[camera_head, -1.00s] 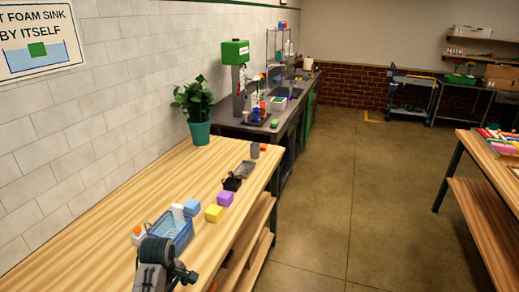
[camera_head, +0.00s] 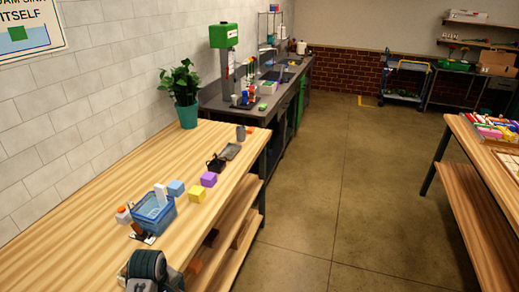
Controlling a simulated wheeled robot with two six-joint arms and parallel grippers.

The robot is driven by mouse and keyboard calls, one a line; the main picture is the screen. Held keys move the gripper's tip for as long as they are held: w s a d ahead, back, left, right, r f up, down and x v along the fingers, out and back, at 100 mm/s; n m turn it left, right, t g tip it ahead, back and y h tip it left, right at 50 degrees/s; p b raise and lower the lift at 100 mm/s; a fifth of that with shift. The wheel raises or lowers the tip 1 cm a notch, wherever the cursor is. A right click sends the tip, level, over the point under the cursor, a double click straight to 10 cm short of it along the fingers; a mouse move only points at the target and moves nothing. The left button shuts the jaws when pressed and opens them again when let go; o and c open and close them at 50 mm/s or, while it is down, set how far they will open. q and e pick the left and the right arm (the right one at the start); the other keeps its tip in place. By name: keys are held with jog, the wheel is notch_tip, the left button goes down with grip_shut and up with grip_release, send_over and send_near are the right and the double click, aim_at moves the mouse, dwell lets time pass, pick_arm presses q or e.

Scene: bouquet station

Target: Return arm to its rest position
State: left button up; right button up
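Part of my own arm (camera_head: 148,268) shows at the bottom left of the head view, over the front part of the wooden table (camera_head: 85,225). It is dark grey-green and rounded. I cannot make out any gripper fingers on it. I cannot tell which of my two arms it belongs to. No other arm is in view.
A blue clear bin (camera_head: 153,212) holding a white item stands on the table. The floor (camera_head: 345,190) to the right is clear.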

pick_arm(q)
jog(key=s+r+m+t, duration=0.3)
jog(key=s+m, duration=0.9)
jog(key=s, duration=1)
jog(key=a+f+g+b, duration=0.15)
jog(key=f+b, duration=0.25)
jog(key=f, duration=1.4)
jog(key=a+f+b, duration=0.2)
jog(key=f+b, duration=0.2)
jog(key=f, duration=1.4)
jog(key=s+f+b, duration=0.3)
jog(key=s+f, duration=0.6)
jog(key=f, duration=0.4)
jog(key=s+a+f+g+b, duration=0.1)
jog(key=s+f+b, duration=0.2)
jog(key=s+f, duration=0.7)
notch_tip(320, 180, down, 4)
jog(key=shift+f+y, duration=0.1)
jog(key=shift+y, duration=0.2)
pick_arm(e)
notch_tip(320, 180, down, 15)
jog(key=shift+d+r, duration=0.2)
jog(key=shift+d, duration=0.05)
